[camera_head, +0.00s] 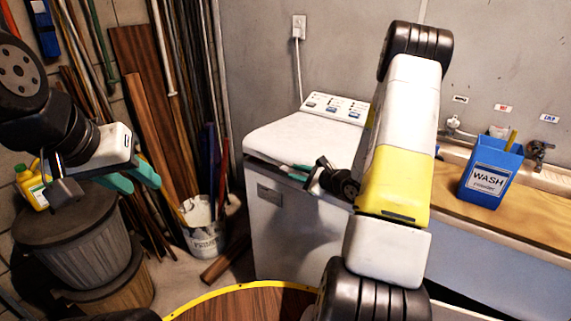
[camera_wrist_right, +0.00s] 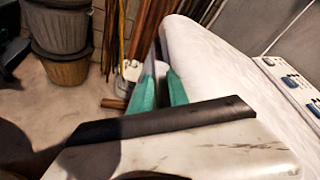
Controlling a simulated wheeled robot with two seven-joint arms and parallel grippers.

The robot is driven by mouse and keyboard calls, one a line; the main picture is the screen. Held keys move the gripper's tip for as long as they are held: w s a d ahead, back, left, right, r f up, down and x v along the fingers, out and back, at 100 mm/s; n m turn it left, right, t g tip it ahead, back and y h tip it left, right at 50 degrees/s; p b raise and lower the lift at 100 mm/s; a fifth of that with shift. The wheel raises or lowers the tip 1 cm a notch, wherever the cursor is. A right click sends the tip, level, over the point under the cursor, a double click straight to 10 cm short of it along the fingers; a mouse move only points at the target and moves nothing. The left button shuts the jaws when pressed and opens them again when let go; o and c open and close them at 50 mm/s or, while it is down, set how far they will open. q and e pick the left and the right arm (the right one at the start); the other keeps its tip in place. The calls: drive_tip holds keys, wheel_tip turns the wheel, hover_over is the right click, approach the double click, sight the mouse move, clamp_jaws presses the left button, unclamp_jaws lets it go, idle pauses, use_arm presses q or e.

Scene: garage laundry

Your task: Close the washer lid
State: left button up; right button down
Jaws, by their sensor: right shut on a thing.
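The white washer (camera_head: 270,215) stands against the back wall with its control panel at the rear. Its white lid (camera_head: 310,135) lies nearly level over the top, with a dark gap under its front left edge. In the right wrist view the lid (camera_wrist_right: 205,65) spreads to the right of the fingers. My right gripper (camera_head: 288,170) is at the lid's front edge, its teal fingers (camera_wrist_right: 160,88) shut on the lid edge; the exact contact is partly hidden. My left gripper (camera_head: 133,180) is apart from the washer at the left, its teal fingers open and empty.
A blue wash powder box (camera_head: 490,168) stands on the wooden counter (camera_head: 545,205) at the right. Stacked bins (camera_head: 85,240), a yellow bottle (camera_head: 30,185), a white bucket (camera_head: 203,232) and leaning boards crowd the left. A wooden round top (camera_head: 245,303) is in front.

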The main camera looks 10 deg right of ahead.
drive_tip(key=c, duration=1.5)
unclamp_jaws()
drive_tip(key=shift+w+d+r, duration=0.2)
drive_tip(key=shift+w+d, duration=0.05)
drive_tip(key=v, duration=0.8)
drive_tip(key=shift+s+a+f, duration=0.15)
drive_tip(key=shift+a+f, duration=0.05)
drive_tip(key=shift+a, duration=0.1)
drive_tip(key=s+a+r+n+g+y, duration=0.2)
drive_tip(key=s+a+r+n+g, duration=0.2)
drive_tip(key=s+a+r+n, duration=0.4)
drive_tip(key=s+a+r+n+g+y, duration=0.1)
drive_tip(key=s+a+r+n+g, duration=0.45)
drive_tip(key=a, duration=0.35)
drive_tip(key=s+d+r+n+t+h, duration=0.1)
drive_tip(key=s+r+n+h, duration=0.1)
drive_tip(key=s+n, duration=0.1)
drive_tip(key=s+d+r+n+t+h, duration=0.1)
drive_tip(key=s+d+r+n+h, duration=0.1)
drive_tip(key=s+r+n+h, duration=0.1)
drive_tip(key=s+d+r+n+t+h, duration=0.1)
drive_tip(key=s+d+r+n+h, duration=0.1)
drive_tip(key=s+r+n, duration=0.1)
drive_tip(key=shift+s+d+r+n+h, duration=0.1)
drive_tip(key=shift+s+d+n+h, duration=0.15)
drive_tip(key=shift+n+h, duration=0.2)
